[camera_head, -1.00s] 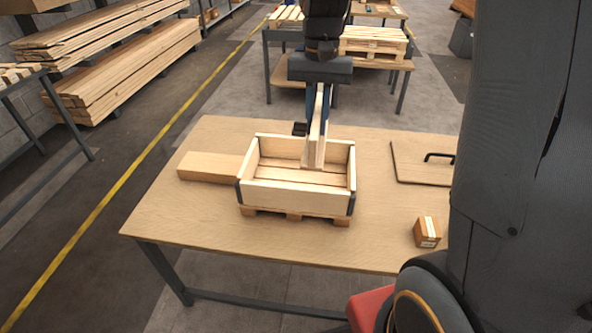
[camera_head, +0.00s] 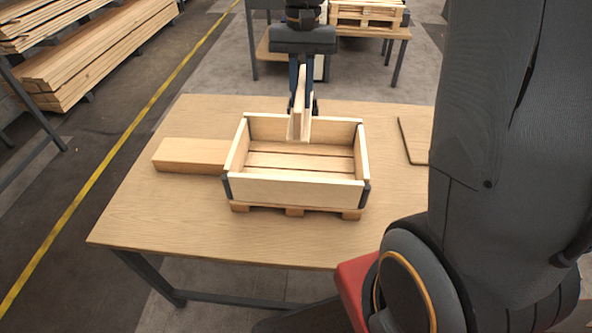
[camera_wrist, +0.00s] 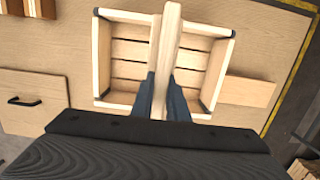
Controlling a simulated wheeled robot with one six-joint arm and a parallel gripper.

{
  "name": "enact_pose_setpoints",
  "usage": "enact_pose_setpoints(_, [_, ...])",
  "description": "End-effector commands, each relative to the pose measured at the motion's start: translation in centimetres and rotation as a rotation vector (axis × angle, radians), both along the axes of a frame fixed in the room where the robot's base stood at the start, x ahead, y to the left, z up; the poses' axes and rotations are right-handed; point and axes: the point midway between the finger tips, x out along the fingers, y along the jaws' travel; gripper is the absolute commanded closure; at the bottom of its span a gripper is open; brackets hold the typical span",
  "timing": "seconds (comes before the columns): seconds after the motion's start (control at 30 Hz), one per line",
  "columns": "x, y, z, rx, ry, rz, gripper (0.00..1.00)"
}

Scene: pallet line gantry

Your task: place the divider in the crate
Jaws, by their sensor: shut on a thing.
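The divider (camera_head: 299,112) is a pale wooden board held upright, seen nearly edge-on. My gripper (camera_head: 302,98) is shut on it, with dark fingers on either side. In the wrist view the divider (camera_wrist: 166,50) crosses over the crate (camera_wrist: 103,60) between my fingers (camera_wrist: 160,98). I cannot tell its exact height above the crate.
A wooden block (camera_head: 190,155) lies left of the crate on the table (camera_head: 160,215). A flat panel (camera_head: 415,140) lies to the right; its handle (camera_wrist: 24,101) shows in the wrist view. The table front is clear. Another table with pallets (camera_head: 365,15) stands behind.

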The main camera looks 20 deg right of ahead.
Motion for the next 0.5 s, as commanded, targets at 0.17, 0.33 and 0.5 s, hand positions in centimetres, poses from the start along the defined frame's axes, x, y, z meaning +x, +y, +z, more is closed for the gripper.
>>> enact_pose_setpoints(0.17, [0.5, 0.0, -1.7, 0.000, 0.000, 0.001, 1.00])
enact_pose_setpoints(0.33, [0.3, 0.1, -3.7, 0.000, 0.005, 0.001, 1.00])
enact_pose_setpoints(0.5, [0.3, 0.1, -7.6, 0.000, 0.007, 0.002, 1.00])
